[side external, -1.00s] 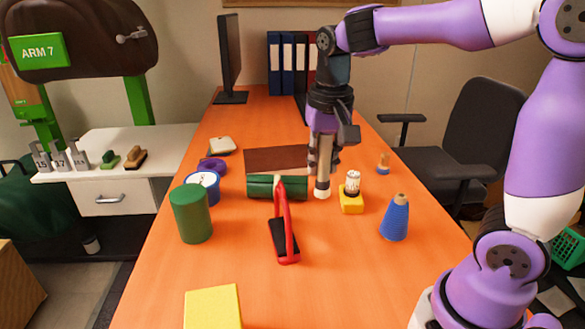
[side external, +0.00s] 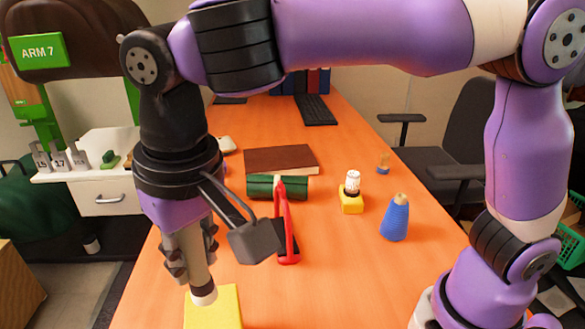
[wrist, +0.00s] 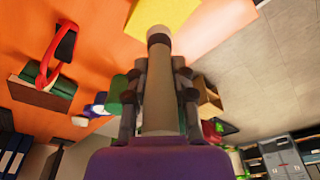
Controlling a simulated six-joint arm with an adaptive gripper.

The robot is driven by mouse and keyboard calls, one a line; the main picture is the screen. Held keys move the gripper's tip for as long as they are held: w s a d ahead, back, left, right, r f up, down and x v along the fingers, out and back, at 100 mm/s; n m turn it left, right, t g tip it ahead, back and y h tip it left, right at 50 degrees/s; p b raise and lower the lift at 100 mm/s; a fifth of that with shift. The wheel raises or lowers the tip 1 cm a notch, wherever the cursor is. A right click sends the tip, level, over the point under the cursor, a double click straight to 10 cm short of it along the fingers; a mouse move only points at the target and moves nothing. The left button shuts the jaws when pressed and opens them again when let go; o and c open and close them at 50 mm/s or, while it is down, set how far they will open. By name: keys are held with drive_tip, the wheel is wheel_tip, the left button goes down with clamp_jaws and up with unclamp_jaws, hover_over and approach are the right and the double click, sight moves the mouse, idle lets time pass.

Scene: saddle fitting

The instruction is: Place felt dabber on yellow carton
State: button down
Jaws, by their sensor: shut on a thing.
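My gripper (side external: 190,252) is shut on the felt dabber (side external: 197,276), a tan cylinder with a dark band and a pale tip. It holds the dabber with the tip pointing down, slightly tilted in the side view. The yellow carton (side external: 222,308) stands at the front of the table, partly cut off by the picture's lower edge. The dabber's tip overlaps the carton in the side view; I cannot tell whether they touch. In the wrist view, the dabber (wrist: 158,75) points towards the edge of the carton (wrist: 165,14).
A red-handled tool (side external: 287,225) leans by a dark green cylinder (side external: 260,187). A blue cone (side external: 395,218) and a yellow block (side external: 351,201) with a white bottle stand to the right. A brown book (side external: 280,159) lies behind.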

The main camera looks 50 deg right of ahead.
sight(201, 281)
drive_tip(key=shift+f, duration=2)
drive_tip(key=shift+f, duration=0.1)
drive_tip(key=c, duration=0.7)
unclamp_jaws()
